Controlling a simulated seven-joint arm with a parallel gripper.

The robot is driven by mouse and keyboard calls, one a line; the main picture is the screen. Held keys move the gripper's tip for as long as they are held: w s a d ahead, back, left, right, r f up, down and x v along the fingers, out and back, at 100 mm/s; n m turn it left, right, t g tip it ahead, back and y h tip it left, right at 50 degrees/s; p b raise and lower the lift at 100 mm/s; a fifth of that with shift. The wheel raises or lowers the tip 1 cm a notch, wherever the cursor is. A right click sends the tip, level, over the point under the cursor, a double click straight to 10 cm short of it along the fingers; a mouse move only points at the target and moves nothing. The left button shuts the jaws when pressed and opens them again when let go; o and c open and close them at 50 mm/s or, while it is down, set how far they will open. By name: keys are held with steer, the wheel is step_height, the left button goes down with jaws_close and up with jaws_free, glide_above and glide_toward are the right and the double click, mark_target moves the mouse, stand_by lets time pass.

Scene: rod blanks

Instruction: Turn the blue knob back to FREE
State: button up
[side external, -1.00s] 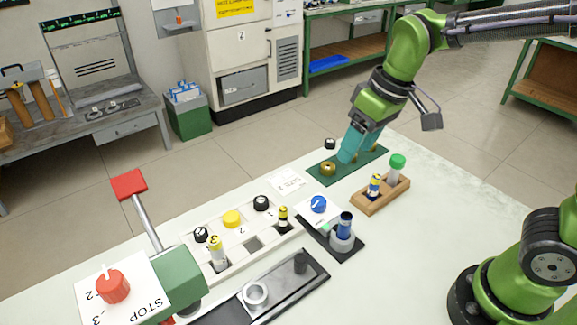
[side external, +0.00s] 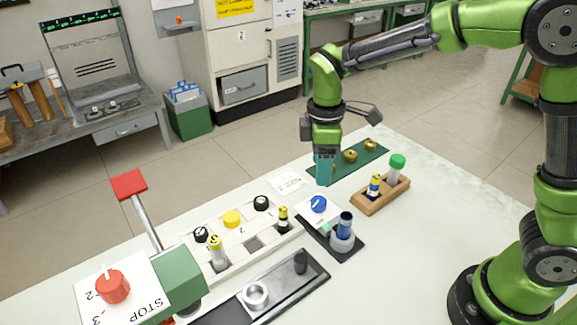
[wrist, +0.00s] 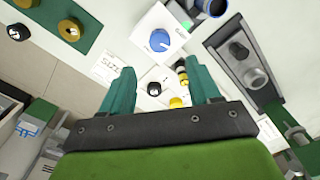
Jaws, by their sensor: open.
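The blue knob (side external: 318,204) sits on a white plate (side external: 304,214) near the middle of the table. It also shows near the top of the wrist view (wrist: 160,40), with a pale pointer mark on it. The lettering around it is too small to read. My gripper (side external: 324,184) points down with its teal fingers just above and behind the knob in the side view, apart from it. In the wrist view my gripper (wrist: 164,78) has its two fingers spread with nothing between them, and the knob lies ahead of the fingertips.
A wooden block (side external: 381,200) holds upright pieces to the right. A white tray (side external: 214,246) with black and yellow knobs lies left. A green mat (side external: 330,172) with brass pieces lies behind.

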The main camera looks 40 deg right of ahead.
mark_target(318, 200)
step_height(318, 200, down, 10)
steer(key=shift+r, duration=0.15)
steer(key=shift+c, duration=0.3)
steer(key=c, duration=1)
